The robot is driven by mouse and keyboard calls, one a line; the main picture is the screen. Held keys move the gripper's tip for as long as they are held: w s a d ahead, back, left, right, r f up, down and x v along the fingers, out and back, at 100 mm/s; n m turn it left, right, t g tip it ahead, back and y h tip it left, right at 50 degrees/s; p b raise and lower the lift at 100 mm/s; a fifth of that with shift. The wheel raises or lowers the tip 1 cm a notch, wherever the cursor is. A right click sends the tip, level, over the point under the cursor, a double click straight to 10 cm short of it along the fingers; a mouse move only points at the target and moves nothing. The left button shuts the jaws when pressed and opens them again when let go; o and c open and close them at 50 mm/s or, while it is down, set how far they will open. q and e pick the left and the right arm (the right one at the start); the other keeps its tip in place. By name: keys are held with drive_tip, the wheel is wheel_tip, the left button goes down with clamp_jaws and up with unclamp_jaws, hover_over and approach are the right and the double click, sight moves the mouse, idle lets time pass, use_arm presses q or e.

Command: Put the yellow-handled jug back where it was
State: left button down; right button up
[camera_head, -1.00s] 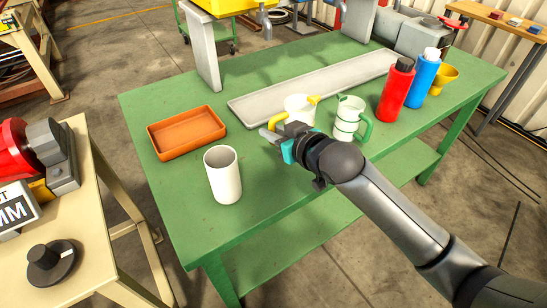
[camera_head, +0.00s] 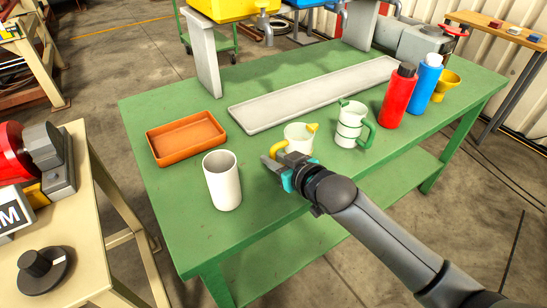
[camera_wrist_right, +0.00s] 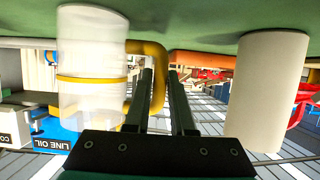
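The yellow-handled jug (camera_head: 298,137) is white with a yellow spout. It stands on the green table in front of the long grey tray, its yellow handle (camera_head: 276,149) toward the left. In the right wrist view, which is upside down, the jug (camera_wrist_right: 92,75) is at the left, its base at the tabletop. My right gripper (camera_head: 270,164) is close in front of the handle. In the wrist view its fingers (camera_wrist_right: 160,73) are apart, with the handle showing at and between the tips. No grip on it is visible. My left gripper is not in view.
A white cup (camera_head: 222,182) stands left of my right gripper. A green-handled jug (camera_head: 350,126), red bottle (camera_head: 396,98), blue bottle (camera_head: 422,85) and yellow cup (camera_head: 447,86) stand to the right. An orange tray (camera_head: 151,151) and long grey tray (camera_head: 240,122) lie behind.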

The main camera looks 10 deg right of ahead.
drive_tip(key=o, duration=0.4)
drive_tip(key=shift+c, duration=0.2)
drive_tip(key=shift+r, duration=0.15)
drive_tip(key=p+v, duration=0.2)
drive_tip(key=v, duration=1)
drive_tip(key=shift+p, duration=0.4)
